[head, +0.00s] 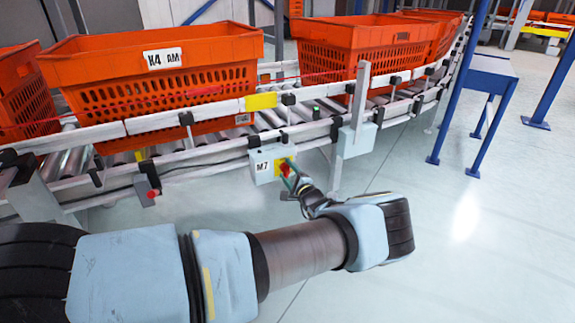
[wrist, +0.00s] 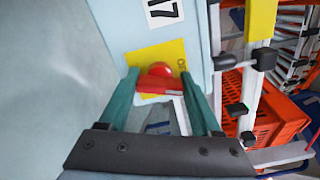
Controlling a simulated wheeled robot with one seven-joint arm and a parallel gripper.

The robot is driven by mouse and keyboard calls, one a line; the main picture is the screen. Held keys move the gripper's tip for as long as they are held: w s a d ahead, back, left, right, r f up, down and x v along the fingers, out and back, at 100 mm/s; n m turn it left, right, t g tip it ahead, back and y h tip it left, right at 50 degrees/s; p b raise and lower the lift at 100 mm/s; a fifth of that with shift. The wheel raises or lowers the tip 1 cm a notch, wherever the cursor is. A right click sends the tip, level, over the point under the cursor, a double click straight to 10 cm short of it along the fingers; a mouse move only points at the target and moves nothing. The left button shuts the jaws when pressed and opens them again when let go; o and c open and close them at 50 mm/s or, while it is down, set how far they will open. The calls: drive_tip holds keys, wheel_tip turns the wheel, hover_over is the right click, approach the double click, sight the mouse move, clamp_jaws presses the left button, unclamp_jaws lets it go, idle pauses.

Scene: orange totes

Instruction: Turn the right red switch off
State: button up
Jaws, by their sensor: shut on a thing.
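The right red switch (head: 283,167) sits on a yellow plate on the grey box marked M7 (head: 258,157), mounted on the conveyor's side. In the wrist view the red switch (wrist: 160,80) shows as a round base with a red handle bar lying roughly across the picture. My gripper (head: 289,175) is at this switch. In the wrist view its two green fingers (wrist: 159,76) stand on either side of the handle and are shut on it. The fingers partly hide the switch in the head view. Another red knob (head: 151,194) sits on a small box further left.
Orange totes (head: 210,50) stand on the roller conveyor above the box. A second grey box (head: 358,140) and an upright post (head: 360,95) are just right of M7. A blue stand (head: 490,75) is at the right. The floor in front is clear.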

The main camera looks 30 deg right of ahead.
drive_tip(key=shift+n+p, duration=1.25)
drive_tip(key=shift+n, duration=0.65)
drive_tip(key=shift+f, duration=0.1)
drive_tip(key=o, duration=1.4)
drive_tip(key=s+p, duration=0.2)
drive_tip(key=s, duration=0.9)
drive_tip(key=shift+a, duration=0.1)
drive_tip(key=shift+w, duration=0.1)
